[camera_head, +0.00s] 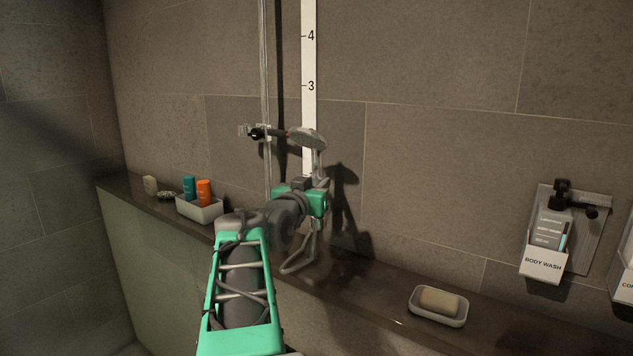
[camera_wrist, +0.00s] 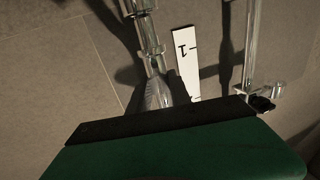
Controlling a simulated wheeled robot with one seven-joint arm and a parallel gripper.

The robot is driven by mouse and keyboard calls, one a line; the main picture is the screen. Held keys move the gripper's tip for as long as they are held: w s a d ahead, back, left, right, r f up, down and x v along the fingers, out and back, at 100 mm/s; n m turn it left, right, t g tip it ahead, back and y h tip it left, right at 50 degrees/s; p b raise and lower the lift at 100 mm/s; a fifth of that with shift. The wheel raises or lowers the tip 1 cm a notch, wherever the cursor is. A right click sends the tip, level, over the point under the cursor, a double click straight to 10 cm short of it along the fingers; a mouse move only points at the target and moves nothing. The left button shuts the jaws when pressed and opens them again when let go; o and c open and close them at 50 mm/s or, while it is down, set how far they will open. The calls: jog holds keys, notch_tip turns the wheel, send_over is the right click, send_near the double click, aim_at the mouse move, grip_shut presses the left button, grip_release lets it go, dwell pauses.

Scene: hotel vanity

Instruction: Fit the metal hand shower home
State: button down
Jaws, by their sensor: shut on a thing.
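The metal hand shower (camera_head: 307,138) is upright in the head view, with its round head on top. My gripper (camera_head: 318,170) is shut on its handle, below the head. In the wrist view, the chrome handle and its lower end (camera_wrist: 151,60) run up past my gripper's dark edge; the fingertips are hard to make out there. The holder (camera_head: 258,133), with a black knob, sits on the vertical rail (camera_head: 265,70), left of the shower head. The holder also shows at the right in the wrist view (camera_wrist: 262,103). The shower appears apart from the holder; depth is unclear.
A white scale strip (camera_head: 309,60) runs up the tiled wall. The hose (camera_head: 300,264) hangs below my gripper near the dark ledge (camera_head: 370,300). A bin of bottles (camera_head: 200,210) stands left, a soap dish (camera_head: 439,307) right, and a body wash dispenser (camera_head: 546,240) hangs far right.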

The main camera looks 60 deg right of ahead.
jog(key=shift+f+b, duration=1.8)
jog(key=shift+b, duration=0.2)
jog(key=c, duration=1.1)
grip_release()
jog(key=shift+f, duration=0.1)
jog(key=a+b, duration=0.1)
jog(key=a, duration=0.6)
jog(key=shift+s+a, duration=0.4)
